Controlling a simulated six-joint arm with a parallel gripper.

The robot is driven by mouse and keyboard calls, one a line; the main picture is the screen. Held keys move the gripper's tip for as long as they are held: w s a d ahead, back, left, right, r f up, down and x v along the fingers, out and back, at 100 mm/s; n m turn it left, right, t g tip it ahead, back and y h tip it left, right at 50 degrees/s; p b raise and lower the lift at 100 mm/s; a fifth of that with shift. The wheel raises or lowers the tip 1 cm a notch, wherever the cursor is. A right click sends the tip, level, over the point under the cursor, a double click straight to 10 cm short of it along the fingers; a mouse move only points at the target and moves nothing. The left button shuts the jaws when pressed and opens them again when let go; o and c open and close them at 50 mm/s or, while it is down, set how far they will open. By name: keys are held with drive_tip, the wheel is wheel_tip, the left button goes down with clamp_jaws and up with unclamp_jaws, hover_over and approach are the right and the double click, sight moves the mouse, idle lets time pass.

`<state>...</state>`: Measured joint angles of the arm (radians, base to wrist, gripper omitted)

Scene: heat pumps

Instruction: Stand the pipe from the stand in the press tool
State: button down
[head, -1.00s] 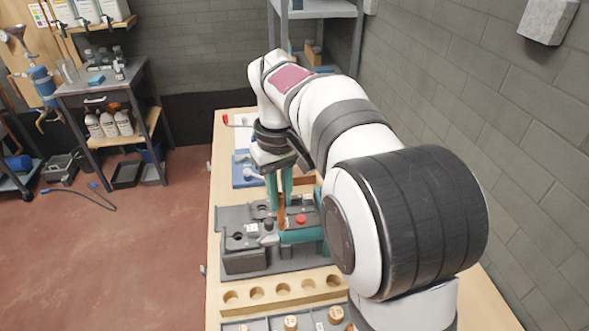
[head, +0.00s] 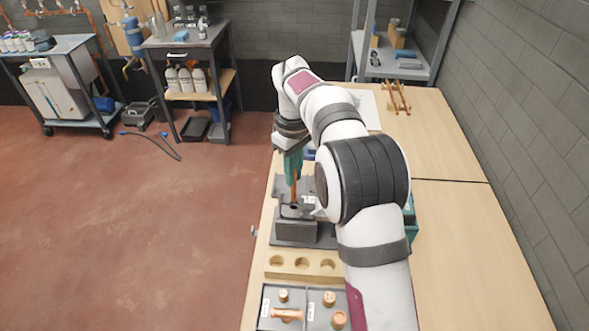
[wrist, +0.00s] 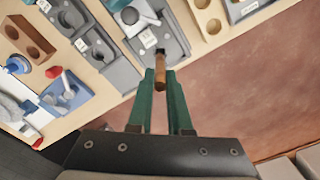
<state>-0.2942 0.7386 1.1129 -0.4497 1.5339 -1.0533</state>
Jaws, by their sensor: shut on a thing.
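My gripper (head: 293,172) is shut on a copper pipe (head: 294,189), which points down roughly upright between the teal fingers. In the wrist view the pipe (wrist: 160,72) sticks out past my fingertips (wrist: 161,80). Its lower end is over or at the grey block (head: 296,226), which has a dark hole in its top and looks like part of the press tool. I cannot tell whether the pipe end is in the hole or above it. The block also shows in the wrist view (wrist: 172,42). My arm hides much of the fixture; a teal part (head: 409,214) shows behind it.
A wooden rack with round holes (head: 290,275) lies in front of the grey fixture. Closer still are grey trays (head: 309,322) with copper fittings. The table (head: 465,250) is clear on the right.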

sight(294, 201)
drive_tip(key=shift+f, duration=3.05)
drive_tip(key=shift+f, duration=1.2)
drive_tip(key=c, duration=0.8)
unclamp_jaws()
drive_tip(key=shift+o, duration=0.2)
wheel_tip(294, 201, up, 16)
drive_tip(key=s+d+r+m, duration=0.4)
drive_tip(key=s+d+m, duration=0.15)
drive_tip(key=s, duration=0.45)
drive_tip(key=s+d+f+m, duration=0.2)
drive_tip(key=s+m, duration=0.1)
drive_tip(key=s, duration=0.5)
drive_tip(key=s+d+f+m+y, duration=0.1)
drive_tip(key=s+f+m, duration=0.2)
drive_tip(key=s, duration=0.5)
drive_tip(key=s+d+f+m, duration=0.2)
drive_tip(key=s+f+m, duration=0.1)
drive_tip(key=s, duration=0.6)
drive_tip(key=shift+d+f+m+y, duration=0.3)
drive_tip(key=shift+m+y, duration=0.1)
drive_tip(key=shift+m, duration=0.25)
drive_tip(key=shift+s, duration=0.1)
